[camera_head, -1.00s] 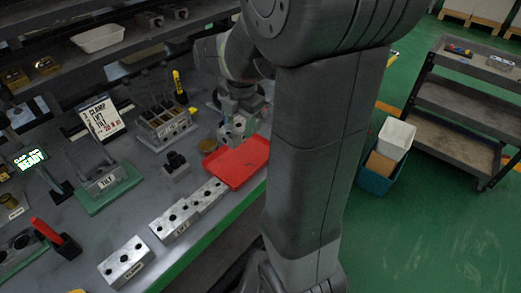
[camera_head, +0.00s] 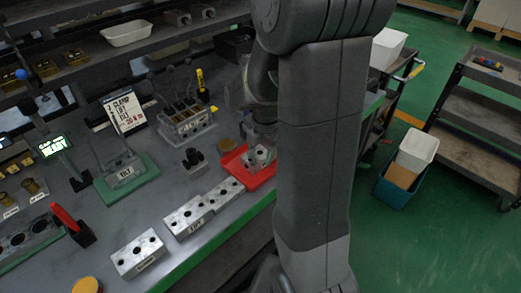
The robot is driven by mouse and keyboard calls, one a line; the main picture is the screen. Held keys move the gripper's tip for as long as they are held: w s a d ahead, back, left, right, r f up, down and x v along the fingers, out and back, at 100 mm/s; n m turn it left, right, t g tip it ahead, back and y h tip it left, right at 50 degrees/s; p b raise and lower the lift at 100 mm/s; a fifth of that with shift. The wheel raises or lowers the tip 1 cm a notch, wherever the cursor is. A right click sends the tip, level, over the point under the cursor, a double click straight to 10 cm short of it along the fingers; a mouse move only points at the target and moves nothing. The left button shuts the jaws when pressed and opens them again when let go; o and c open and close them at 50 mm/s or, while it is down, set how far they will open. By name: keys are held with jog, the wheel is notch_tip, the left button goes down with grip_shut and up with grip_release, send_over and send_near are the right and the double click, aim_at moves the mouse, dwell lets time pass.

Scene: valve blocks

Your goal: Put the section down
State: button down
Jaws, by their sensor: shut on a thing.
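The section, a small silver metal block with dark holes (camera_head: 260,156), shows at the red tray (camera_head: 232,164), left of my arm. My gripper (camera_head: 264,146) is shut on it from above and is partly hidden by my arm. The section overlaps the tray in the picture; I cannot tell whether it touches the tray floor. The tray's right part is hidden behind my arm. Similar silver blocks with holes stand in a row along the bench's front edge: one near the tray (camera_head: 225,193), one beside it (camera_head: 188,217) and one farther left (camera_head: 138,254).
A small dark knobbed block (camera_head: 194,161) and a brass disc (camera_head: 227,145) stand left of the tray. A rack with several levers (camera_head: 187,125), a sign (camera_head: 125,110) and a green-based TILT fixture (camera_head: 126,178) stand farther left. Bins (camera_head: 408,165) stand on the floor at right.

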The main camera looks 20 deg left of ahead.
jog(key=shift+f, duration=0.15)
jog(key=c, duration=0.5)
grip_release()
jog(key=r, duration=0.4)
jog(key=d+r+p, duration=0.1)
jog(key=r, duration=0.7)
jog(key=shift+s+d+r, duration=0.15)
jog(key=shift+s+d, duration=0.1)
jog(key=shift+s, duration=0.05)
